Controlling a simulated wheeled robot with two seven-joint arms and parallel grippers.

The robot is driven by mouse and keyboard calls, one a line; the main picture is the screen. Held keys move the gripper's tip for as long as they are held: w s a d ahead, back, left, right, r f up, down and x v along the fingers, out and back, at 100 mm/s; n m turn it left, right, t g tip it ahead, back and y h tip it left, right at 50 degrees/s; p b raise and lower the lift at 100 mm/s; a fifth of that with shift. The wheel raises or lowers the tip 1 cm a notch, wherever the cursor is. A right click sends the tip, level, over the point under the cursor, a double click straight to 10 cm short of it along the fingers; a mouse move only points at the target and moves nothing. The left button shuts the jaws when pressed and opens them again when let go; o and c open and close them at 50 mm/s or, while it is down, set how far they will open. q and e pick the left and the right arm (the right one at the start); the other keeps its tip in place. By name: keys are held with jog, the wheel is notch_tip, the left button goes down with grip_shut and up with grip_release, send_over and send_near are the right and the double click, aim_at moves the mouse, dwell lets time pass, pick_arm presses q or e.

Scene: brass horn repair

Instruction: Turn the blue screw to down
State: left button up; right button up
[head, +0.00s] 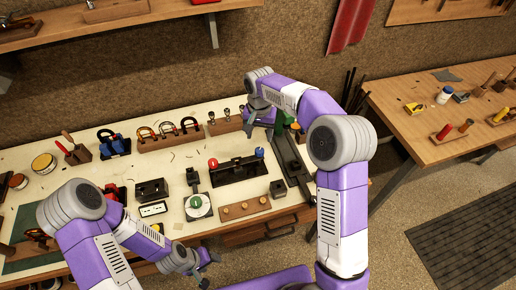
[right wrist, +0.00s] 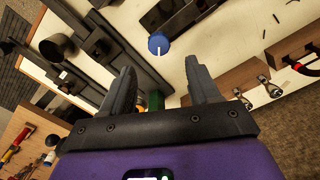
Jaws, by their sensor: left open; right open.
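The blue screw (head: 259,153) is a round blue knob at the right end of a black block (head: 236,174) on the bench. In the right wrist view the blue screw (right wrist: 158,43) shows a white line from near its centre toward the picture's bottom edge. My right gripper (head: 262,131) is open and empty, behind the screw in the head view. In the right wrist view its two fingers (right wrist: 162,76) point toward the screw, which lies beyond the tips and apart from them. My left gripper (head: 206,269) is open and empty near the bench's front edge.
A red knob (head: 213,163) stands at the block's left end. A long dark rail (head: 291,160) lies right of the block. A wooden strip (head: 245,208) and a round green-topped dial (head: 198,206) are in front. Several clamps stand behind.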

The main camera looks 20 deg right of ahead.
aim_at(260, 150)
notch_tip(260, 150, down, 8)
jog(key=shift+s+r, duration=0.15)
jog(key=shift+r, duration=0.1)
jog(key=c, duration=1)
jog(key=shift+c, duration=0.2)
jog(key=shift+n, duration=0.3)
